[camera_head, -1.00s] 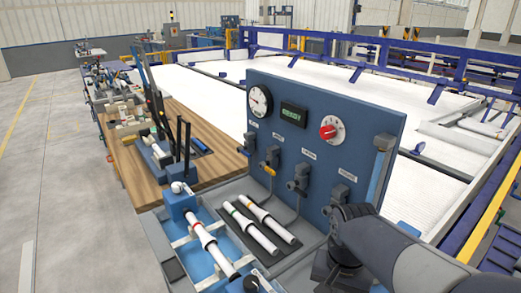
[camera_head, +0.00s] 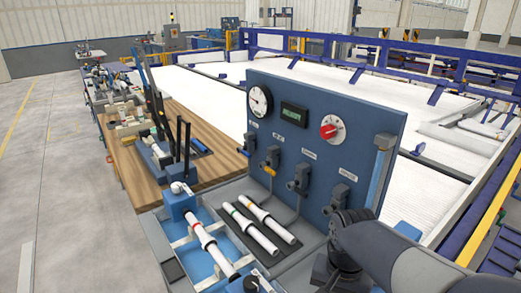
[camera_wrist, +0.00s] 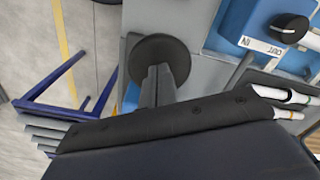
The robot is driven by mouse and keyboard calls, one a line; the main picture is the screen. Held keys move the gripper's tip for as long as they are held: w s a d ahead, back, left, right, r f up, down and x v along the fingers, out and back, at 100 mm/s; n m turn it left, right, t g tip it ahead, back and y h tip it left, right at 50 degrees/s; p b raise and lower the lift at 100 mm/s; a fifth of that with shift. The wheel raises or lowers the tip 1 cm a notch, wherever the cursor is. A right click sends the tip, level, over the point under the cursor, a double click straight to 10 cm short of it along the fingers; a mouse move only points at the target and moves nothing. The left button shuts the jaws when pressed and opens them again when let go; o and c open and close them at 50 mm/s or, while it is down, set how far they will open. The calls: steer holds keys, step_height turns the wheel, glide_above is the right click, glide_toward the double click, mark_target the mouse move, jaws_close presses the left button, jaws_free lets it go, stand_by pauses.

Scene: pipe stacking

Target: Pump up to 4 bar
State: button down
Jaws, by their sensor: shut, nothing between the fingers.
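The blue test panel (camera_head: 285,118) stands on the bench in the head view. It carries a white round pressure gauge (camera_head: 260,101), whose reading is too small to make out. A dark display (camera_head: 291,115) shows green text that I cannot read. A red knob on a white dial (camera_head: 329,131) sits at the right. Several valves, including one with a yellow handle (camera_head: 271,159), line the lower panel. In the wrist view my gripper (camera_wrist: 160,76) is shut and empty, its tips at a black round disc (camera_wrist: 167,48). I cannot tell whether they touch.
A pipe assembly (camera_head: 210,243) lies in a blue fixture. A wooden worktop (camera_head: 200,165) holds tools.

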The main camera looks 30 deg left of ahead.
step_height(320, 180, down, 5)
steer(key=b, duration=0.3)
steer(key=shift+w+d+f, duration=0.1)
steer(key=shift+w, duration=0.05)
steer(key=r+p, duration=0.2)
steer(key=r, duration=0.1)
steer(key=r+p, duration=0.6)
steer(key=shift+s+r, duration=0.3)
steer(key=shift+s, duration=0.05)
steer(key=shift+f, duration=0.1)
steer(key=shift+f, duration=0.15)
steer(key=shift+w+f+b, duration=0.2)
steer(key=shift+f+b, duration=2.8)
steer(key=shift+f, duration=1.1)
steer(key=r+p, duration=0.4)
steer(key=r, duration=0.1)
steer(key=r+p, duration=0.3)
steer(key=shift+s+a+r, duration=0.25)
steer(key=shift+s, duration=0.1)
